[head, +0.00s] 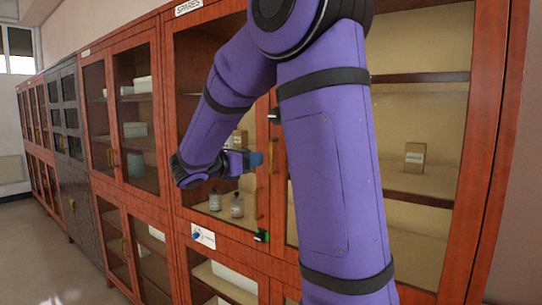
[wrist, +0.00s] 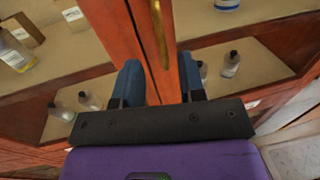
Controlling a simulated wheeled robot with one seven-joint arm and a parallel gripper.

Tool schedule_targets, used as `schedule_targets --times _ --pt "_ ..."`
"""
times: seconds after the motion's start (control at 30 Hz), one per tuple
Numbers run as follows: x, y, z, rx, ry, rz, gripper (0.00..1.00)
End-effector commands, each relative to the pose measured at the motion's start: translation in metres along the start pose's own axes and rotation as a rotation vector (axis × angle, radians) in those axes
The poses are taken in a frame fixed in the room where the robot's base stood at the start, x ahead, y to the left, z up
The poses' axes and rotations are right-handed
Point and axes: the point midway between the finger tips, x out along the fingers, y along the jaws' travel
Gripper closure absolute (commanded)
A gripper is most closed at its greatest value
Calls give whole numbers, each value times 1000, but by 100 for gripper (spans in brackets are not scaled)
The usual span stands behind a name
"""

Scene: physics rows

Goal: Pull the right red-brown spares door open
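The red-brown spares cabinet (head: 189,7) has glass doors. The right spares door (head: 487,150) shows at the right of the head view, its left part largely hidden behind my purple arm. It looks closed, as far as I can tell. My gripper (head: 258,160) is in front of the middle stiles, near the door handles. In the wrist view, my gripper (wrist: 160,82) has its two blue fingers apart, with a red-brown stile (wrist: 140,25) beyond the gap. A brass handle (wrist: 160,35) on that wood lies just ahead of the fingers. I cannot tell whether they touch it.
Bottles (head: 237,205) and a small box (head: 414,157) stand on shelves behind the glass. Another red-brown cabinet (head: 122,110) and a dark cabinet (head: 68,140) continue to the left. Open floor (head: 30,250) shows at the lower left.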

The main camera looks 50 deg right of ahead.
Motion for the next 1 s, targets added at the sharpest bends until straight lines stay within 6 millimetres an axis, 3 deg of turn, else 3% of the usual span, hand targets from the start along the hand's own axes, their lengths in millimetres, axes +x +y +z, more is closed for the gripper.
schedule_targets --times 0.2,0.4,0.87,1.0 --pt "40 0 0 0 1 -3 63" --pt "66 0 -1 0 2 -3 63" --pt "76 0 0 1 2 0 63" --pt "76 0 0 1 2 0 95"
